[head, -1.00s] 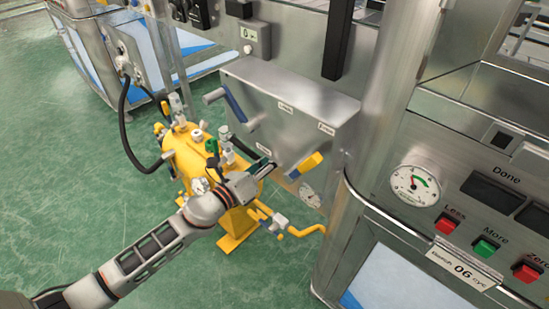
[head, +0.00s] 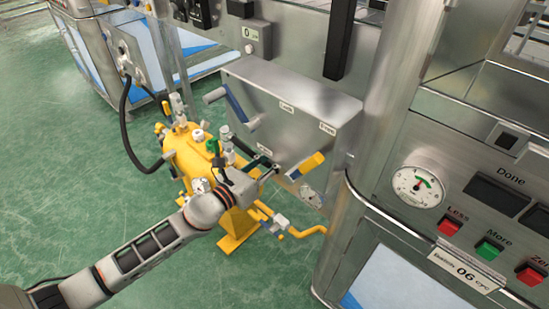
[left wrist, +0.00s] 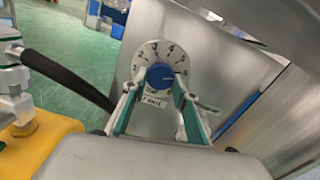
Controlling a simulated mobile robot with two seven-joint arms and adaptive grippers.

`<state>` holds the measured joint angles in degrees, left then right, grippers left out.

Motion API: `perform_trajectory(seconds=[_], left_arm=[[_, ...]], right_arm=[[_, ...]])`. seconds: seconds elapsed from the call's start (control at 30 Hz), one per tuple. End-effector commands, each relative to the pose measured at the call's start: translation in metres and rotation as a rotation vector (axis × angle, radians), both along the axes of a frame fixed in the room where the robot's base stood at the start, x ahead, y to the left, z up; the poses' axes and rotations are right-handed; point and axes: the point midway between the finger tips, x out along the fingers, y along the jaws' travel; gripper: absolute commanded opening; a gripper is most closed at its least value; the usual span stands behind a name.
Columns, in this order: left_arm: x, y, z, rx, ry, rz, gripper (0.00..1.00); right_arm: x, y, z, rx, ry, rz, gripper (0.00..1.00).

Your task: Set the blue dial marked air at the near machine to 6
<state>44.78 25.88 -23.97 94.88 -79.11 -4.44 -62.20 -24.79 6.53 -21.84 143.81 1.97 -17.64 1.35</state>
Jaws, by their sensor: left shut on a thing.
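The blue dial (left wrist: 160,76) sits on a white numbered face (left wrist: 143,60) on a steel panel in the left wrist view. Numbers up to 6 run around the face, with 6 at its right. A pale mark on the dial seems to point right, towards the high numbers, but the exact setting is too small to tell. My left gripper (left wrist: 158,88) is shut on the dial, one teal-padded finger at each side. In the head view the left gripper (head: 268,170) is at the lower left of the steel box, and hides the dial. My right gripper is not in view.
A round gauge (head: 418,187) and buttons are on the right cabinet.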

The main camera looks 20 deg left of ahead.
Motion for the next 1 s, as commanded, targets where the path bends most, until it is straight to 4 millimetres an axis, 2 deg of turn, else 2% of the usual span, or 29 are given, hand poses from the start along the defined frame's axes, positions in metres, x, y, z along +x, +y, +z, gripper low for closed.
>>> perform_trajectory(seconds=[0.23, 0.27, 0.3, 0.33, 0.77, 1.0], left_arm=[[0.000, -0.001, -0.001, -0.001, 0.001, -0.001, 0.07], [0.000, -0.001, -0.001, -0.001, 0.001, -0.001, 0.31], [0.000, -0.001, -0.001, -0.001, 0.001, -0.001, 0.41], [0.000, 0.000, -0.001, -0.001, 0.001, -0.001, 0.45], [-0.005, 0.002, -0.001, -0.001, 0.002, 0.001, 0.45], [-0.037, 0.012, -0.001, -0.006, 0.003, 0.000, 0.45]], right_arm=[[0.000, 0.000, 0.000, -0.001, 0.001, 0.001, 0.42], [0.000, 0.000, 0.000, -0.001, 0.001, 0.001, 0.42], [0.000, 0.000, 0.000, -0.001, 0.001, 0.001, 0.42], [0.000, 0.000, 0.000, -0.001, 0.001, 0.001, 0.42], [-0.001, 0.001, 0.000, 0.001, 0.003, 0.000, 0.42], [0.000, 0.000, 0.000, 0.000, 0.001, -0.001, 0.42]])
